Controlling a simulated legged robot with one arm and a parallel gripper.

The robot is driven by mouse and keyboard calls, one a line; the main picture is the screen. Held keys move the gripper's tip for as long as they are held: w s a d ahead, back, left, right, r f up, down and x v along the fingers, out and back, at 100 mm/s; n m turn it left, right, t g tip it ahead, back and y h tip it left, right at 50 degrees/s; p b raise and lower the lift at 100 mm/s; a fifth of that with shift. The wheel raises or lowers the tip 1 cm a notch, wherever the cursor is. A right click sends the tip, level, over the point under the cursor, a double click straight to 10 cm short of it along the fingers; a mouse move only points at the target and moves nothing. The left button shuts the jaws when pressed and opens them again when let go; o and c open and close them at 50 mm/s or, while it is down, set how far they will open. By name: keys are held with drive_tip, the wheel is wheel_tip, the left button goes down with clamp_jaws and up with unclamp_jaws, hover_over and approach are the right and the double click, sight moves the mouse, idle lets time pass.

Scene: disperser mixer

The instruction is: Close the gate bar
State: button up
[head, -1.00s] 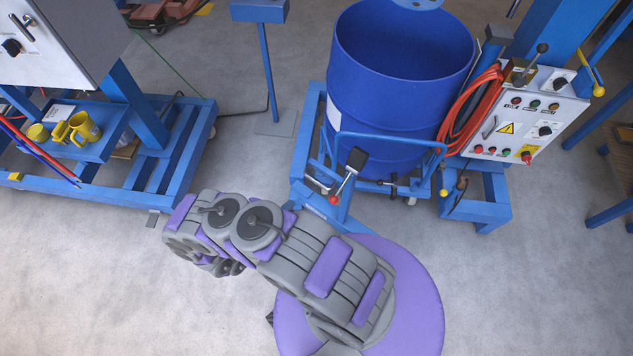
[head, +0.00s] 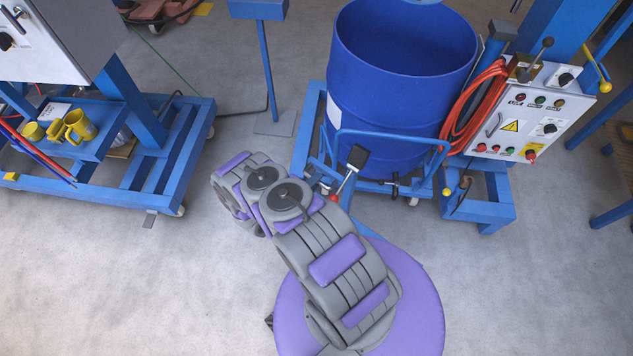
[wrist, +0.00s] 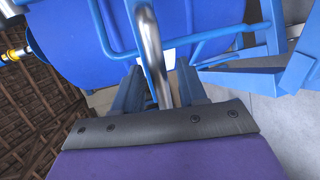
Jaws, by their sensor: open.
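The gate bar (head: 392,137) is a bent blue tube across the front of the large blue drum (head: 385,105) in the head view. Blue tubing and the drum (wrist: 75,50) fill the upper wrist view. My gripper (wrist: 158,68) is open there, its fingers on either side of a shiny metal rod (wrist: 152,42) and a thin blue tube (wrist: 141,45) beside it. I cannot tell whether the fingers touch them, or which tube this is on the gate bar. The gripper itself is hidden in the head view behind my arm.
A control box (head: 525,125) and orange hose (head: 472,105) are right of the drum.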

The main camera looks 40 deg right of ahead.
drive_tip(key=shift+w+d+f, duration=0.15)
drive_tip(key=shift+d, duration=0.45)
drive_tip(key=shift+c, duration=0.3)
clamp_jaws()
